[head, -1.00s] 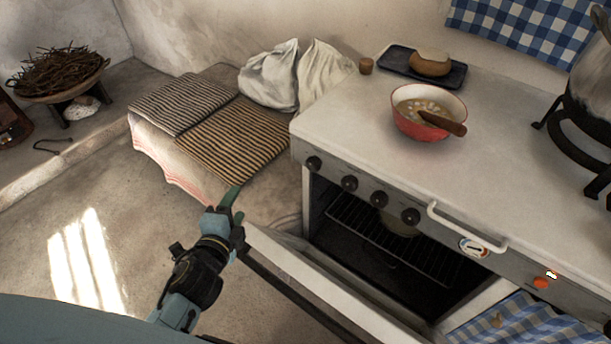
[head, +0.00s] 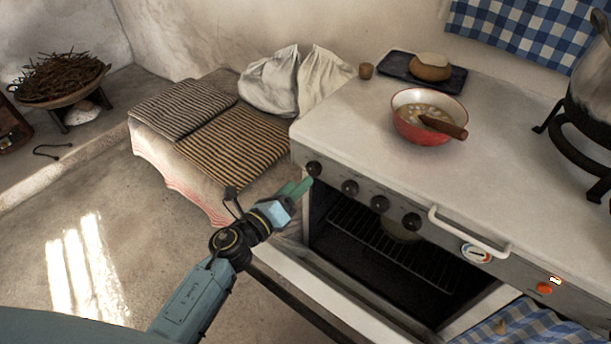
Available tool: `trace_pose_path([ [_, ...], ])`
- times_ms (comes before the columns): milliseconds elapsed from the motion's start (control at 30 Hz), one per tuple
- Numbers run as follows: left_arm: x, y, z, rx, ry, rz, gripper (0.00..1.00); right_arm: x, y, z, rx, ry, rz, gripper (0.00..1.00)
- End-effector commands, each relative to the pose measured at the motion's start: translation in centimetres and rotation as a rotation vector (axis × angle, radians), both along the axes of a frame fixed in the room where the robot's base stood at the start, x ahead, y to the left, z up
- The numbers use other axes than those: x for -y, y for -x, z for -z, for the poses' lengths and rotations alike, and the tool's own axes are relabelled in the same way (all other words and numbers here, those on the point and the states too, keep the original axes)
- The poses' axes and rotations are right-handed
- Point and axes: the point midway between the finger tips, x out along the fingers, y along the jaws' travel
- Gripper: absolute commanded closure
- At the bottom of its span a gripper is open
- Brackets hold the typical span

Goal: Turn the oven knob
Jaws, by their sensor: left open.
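The stove front carries a row of several dark round knobs. The leftmost knob (head: 313,169) is nearest my left gripper; the others, such as the second knob (head: 349,187) and the rightmost knob (head: 411,221), run down to the right. My left gripper (head: 301,188) is open, its green fingertips just below and left of the leftmost knob. I cannot tell whether they touch it. The oven (head: 385,253) is open, with a rack inside and its door (head: 335,300) lowered. My right gripper is not in view.
A towel bar (head: 466,232), a round dial (head: 475,253) and an orange light (head: 544,288) are on the stove front. A red bowl (head: 412,133) with a wooden spoon stands on top. A cloth-covered bench (head: 165,165) is at the left.

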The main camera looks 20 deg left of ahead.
Motion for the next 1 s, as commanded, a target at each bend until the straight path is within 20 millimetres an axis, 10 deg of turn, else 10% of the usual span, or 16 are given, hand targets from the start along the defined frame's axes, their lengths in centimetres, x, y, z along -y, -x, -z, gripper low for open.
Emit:
trace_pose_path([
  [667, 1.6, -4.1, 0.0, -0.001, 0.002, 0.000, 0.44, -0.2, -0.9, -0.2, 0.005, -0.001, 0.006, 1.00],
  [1000, 1.5, -4.1, 0.0, -0.001, 0.002, 0.000, 0.88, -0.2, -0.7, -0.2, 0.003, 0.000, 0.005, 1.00],
])
